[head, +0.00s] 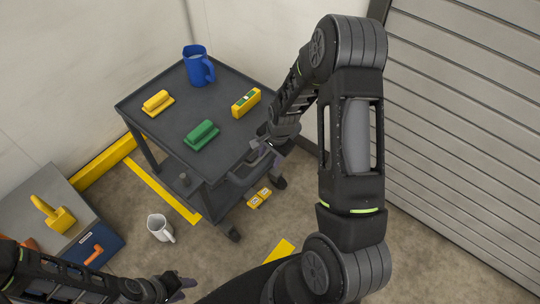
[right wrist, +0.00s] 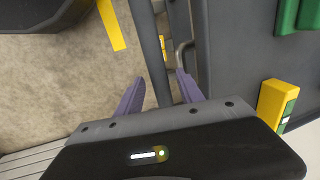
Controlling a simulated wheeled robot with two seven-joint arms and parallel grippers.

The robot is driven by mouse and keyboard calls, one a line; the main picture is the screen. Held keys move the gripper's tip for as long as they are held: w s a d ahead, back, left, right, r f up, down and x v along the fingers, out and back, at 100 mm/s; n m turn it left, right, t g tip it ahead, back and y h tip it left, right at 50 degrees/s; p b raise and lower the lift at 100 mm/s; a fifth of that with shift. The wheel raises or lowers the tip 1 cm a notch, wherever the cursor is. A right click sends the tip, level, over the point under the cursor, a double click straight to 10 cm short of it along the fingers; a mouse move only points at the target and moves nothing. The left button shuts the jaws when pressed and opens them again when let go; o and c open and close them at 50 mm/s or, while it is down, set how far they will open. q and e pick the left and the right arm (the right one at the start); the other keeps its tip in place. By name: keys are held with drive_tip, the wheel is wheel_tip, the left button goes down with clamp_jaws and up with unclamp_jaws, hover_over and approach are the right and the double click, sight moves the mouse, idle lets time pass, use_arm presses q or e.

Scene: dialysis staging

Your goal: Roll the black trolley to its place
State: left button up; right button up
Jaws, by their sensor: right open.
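The black trolley (head: 185,112) stands in the wall corner in the head view, its grey-black top carrying several items. Its handle (head: 236,181) is on the near right side. My right gripper (head: 262,151) is at that handle. In the right wrist view its two purple fingers (right wrist: 160,92) are apart, with the dark handle bar (right wrist: 150,50) running between them; I cannot tell whether they touch it. My left gripper (head: 180,286) is low in the head view, away from the trolley; its finger opening is unclear.
On the trolley top are a blue jug (head: 198,68), a yellow item (head: 157,102), a green item (head: 201,134) and a yellow-green block (head: 246,102). Yellow tape (head: 162,192) marks the floor. A shutter (head: 465,110) is right.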

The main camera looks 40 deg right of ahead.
clamp_jaws()
idle(0.3)
idle(1.1)
